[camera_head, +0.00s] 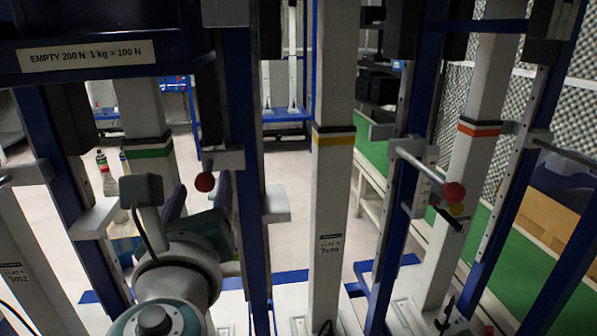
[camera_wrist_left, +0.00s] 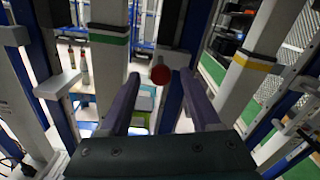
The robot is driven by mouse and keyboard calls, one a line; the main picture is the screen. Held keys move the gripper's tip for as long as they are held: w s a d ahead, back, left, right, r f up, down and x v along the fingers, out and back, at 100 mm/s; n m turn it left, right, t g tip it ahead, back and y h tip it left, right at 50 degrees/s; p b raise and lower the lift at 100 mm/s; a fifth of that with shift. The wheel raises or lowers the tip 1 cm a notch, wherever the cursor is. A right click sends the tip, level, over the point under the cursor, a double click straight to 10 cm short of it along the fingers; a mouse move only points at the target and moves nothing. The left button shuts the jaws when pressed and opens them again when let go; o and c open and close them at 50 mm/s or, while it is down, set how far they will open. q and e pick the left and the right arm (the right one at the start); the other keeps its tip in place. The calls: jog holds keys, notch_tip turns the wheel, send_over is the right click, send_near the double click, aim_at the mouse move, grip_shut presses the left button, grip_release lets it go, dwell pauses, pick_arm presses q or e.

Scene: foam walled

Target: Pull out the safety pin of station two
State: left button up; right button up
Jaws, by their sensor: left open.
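A red ball knob (camera_head: 205,182) sits at the front of a grey bracket on a blue upright, beside the green-banded column (camera_head: 149,150). My left gripper (camera_head: 201,190) is open, its purple fingers pointing toward the knob. In the left wrist view the red knob (camera_wrist_left: 160,74) appears between the two fingertips (camera_wrist_left: 160,79). No contact with the fingers shows, and I cannot tell how deep it lies between them. Another red knob (camera_head: 454,191) is at the right, on a grey bar near the orange-banded column. No readable station number shows. My right gripper is not in view.
A dark box labelled "EMPTY 200 N" (camera_head: 87,55) hangs at upper left, above my arm. A yellow-banded column (camera_head: 331,190) stands in the middle. Blue uprights and grey brackets crowd both sides. Bottles (camera_head: 107,174) stand behind at left. Pale floor shows between the columns.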

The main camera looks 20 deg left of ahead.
aim_at(204, 186)
pick_arm(q)
jog(key=shift+x, duration=1.55)
jog(key=shift+d, duration=0.1)
grip_shut()
